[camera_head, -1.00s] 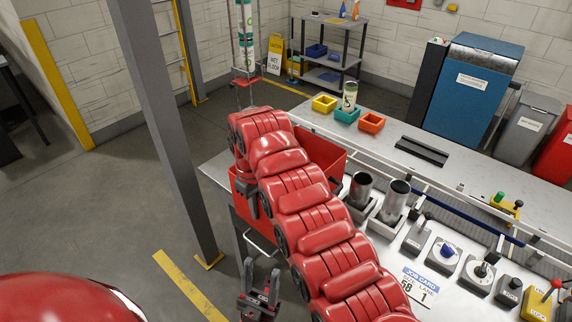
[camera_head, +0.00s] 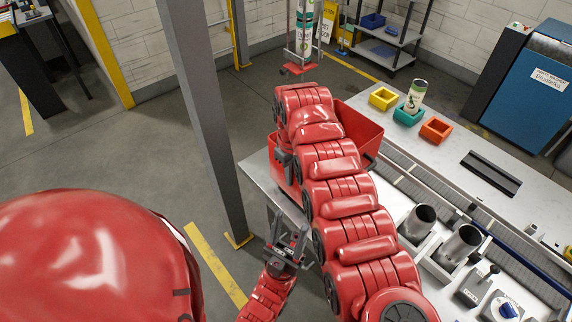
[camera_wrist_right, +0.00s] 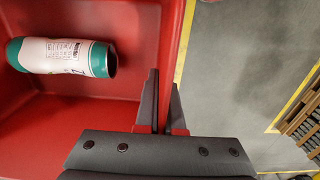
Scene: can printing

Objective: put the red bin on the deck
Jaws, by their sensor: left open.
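The red bin (camera_head: 361,122) is over the near left end of the pale bench top (camera_head: 258,177), partly hidden behind my right arm. I cannot tell whether its base touches the bench top. In the right wrist view the bin's rim (camera_wrist_right: 184,40) runs beside my right gripper (camera_wrist_right: 165,80), with one finger inside the wall and one outside, close together on it. A white and green can (camera_wrist_right: 62,57) lies on its side inside the bin. My left gripper (camera_head: 288,240) is open and empty, low beside the bench's near edge.
Two metal cups (camera_head: 418,222) stand to the right. A grey post (camera_head: 208,120) rises at left.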

